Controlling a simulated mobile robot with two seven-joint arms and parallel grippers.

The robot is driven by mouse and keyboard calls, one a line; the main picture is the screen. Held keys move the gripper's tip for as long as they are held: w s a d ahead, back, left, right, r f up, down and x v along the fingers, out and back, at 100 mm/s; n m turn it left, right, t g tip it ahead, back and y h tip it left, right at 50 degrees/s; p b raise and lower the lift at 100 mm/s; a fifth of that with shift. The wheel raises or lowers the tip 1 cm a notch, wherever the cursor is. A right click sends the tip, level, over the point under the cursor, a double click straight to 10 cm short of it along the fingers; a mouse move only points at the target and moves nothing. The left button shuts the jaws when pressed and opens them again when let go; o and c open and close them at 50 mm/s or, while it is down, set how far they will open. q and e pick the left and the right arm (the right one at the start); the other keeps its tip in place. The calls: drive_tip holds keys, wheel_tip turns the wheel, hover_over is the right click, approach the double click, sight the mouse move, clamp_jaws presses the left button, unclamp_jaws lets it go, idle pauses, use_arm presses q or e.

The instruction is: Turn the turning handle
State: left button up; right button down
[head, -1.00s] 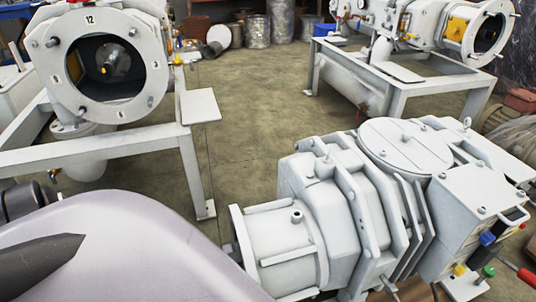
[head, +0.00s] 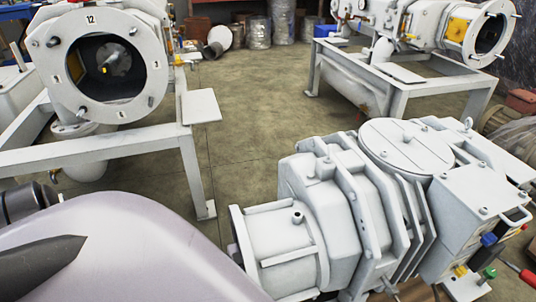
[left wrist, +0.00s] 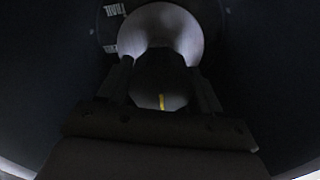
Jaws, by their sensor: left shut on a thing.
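In the left wrist view my left gripper (left wrist: 161,90) has its two dark fingers on either side of a dark, roughly round end with a short upright yellow mark (left wrist: 161,102). It is shut on this part, which I take to be the turning handle. A pale grey rounded surface (left wrist: 160,28) shows above it, and the surroundings are very dark. In the head view a dark hub with a yellow mark (head: 103,70) sits inside the numbered white flange (head: 52,82). I cannot tell whether it is the same part. Neither gripper can be made out in the head view.
A grey pump (head: 340,195) stands at the front right, with coloured knobs on its right end. Another machine on a grey frame (head: 440,95) stands at the back right. Open floor (head: 260,100) lies between the machines. Barrels (head: 257,32) stand at the back.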

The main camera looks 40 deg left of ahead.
use_arm(q)
drive_tip(key=m+b, duration=0.1)
drive_tip(key=m, duration=0.3)
drive_tip(key=shift+s+f, duration=0.1)
drive_tip(key=shift+f, duration=0.05)
drive_tip(key=m, duration=0.2)
drive_tip(key=shift+m, duration=0.3)
drive_tip(key=m, duration=0.6)
drive_tip(key=shift+f, duration=0.1)
drive_tip(key=m, duration=0.6)
drive_tip(key=shift+f+m, duration=0.1)
drive_tip(key=shift+m, duration=0.2)
drive_tip(key=m, duration=0.6)
drive_tip(key=shift+a+m, duration=0.1)
drive_tip(key=shift+m, duration=0.2)
use_arm(e)
drive_tip(key=shift+s+d+r+t, duration=0.15)
drive_tip(key=shift+d+t, duration=0.15)
use_arm(q)
drive_tip(key=o, duration=1)
drive_tip(key=shift+c, duration=0.2)
